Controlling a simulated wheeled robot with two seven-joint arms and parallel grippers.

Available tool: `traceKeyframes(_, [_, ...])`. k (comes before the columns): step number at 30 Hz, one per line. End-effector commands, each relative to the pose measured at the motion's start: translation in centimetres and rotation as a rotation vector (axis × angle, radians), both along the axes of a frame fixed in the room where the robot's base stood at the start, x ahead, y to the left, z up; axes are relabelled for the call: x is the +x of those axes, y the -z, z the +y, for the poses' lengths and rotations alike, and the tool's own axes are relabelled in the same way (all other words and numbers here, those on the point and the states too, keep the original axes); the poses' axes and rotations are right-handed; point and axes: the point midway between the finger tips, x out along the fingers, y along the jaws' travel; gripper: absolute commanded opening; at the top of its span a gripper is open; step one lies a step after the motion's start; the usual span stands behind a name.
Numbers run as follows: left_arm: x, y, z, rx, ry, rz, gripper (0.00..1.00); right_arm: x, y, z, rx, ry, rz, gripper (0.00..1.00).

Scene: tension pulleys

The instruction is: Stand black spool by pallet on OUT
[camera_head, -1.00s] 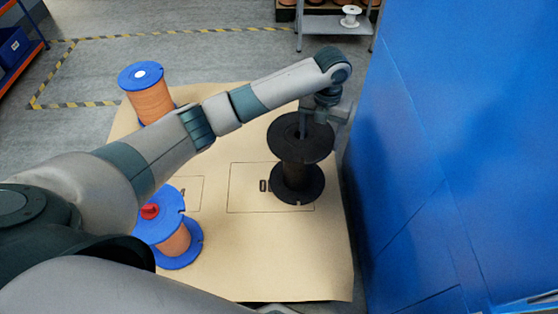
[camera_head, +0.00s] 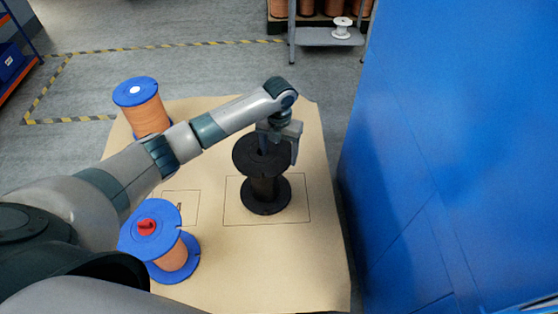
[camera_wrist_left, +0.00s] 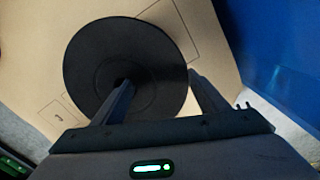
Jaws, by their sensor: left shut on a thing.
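The black spool (camera_head: 265,188) is upright over the larger outlined rectangle (camera_head: 300,215) on the tan sheet. It hides the mark seen inside that outline earlier. I cannot tell whether its lower flange touches the sheet. My left gripper (camera_head: 278,150) is shut on the spool's upper flange from above. In the left wrist view the black spool's round flange (camera_wrist_left: 150,55) fills the upper middle. There, one finger of my left gripper (camera_wrist_left: 160,88) is at the centre hole and the other at the rim. My right gripper is not in view.
A blue-flanged copper spool with a red piece on top (camera_head: 172,258) stands near left, beside a smaller outline (camera_head: 190,195). Another blue-flanged spool (camera_head: 148,112) stands far left. A blue wall (camera_head: 450,150) bounds the right. A shelf (camera_head: 320,38) with spools stands behind.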

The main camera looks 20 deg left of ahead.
Motion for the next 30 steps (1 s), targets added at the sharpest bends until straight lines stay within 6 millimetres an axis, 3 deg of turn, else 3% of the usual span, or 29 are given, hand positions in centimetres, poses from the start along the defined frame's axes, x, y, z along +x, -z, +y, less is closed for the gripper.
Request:
traceKeyframes(5, [0.1,0.1,0.0,0.000,0.000,-0.001,0.05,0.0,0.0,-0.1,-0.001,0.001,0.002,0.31])
traceKeyframes(16, [0.1,3.5,0.0,0.000,0.000,-0.002,0.05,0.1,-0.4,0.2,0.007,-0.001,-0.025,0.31])
traceKeyframes(29, [0.1,4.0,0.0,0.000,0.000,-0.003,0.05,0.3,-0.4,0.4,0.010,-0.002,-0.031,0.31])
traceKeyframes(30, [0.0,4.2,0.0,0.001,0.000,-0.001,0.72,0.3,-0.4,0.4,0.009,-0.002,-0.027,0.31])
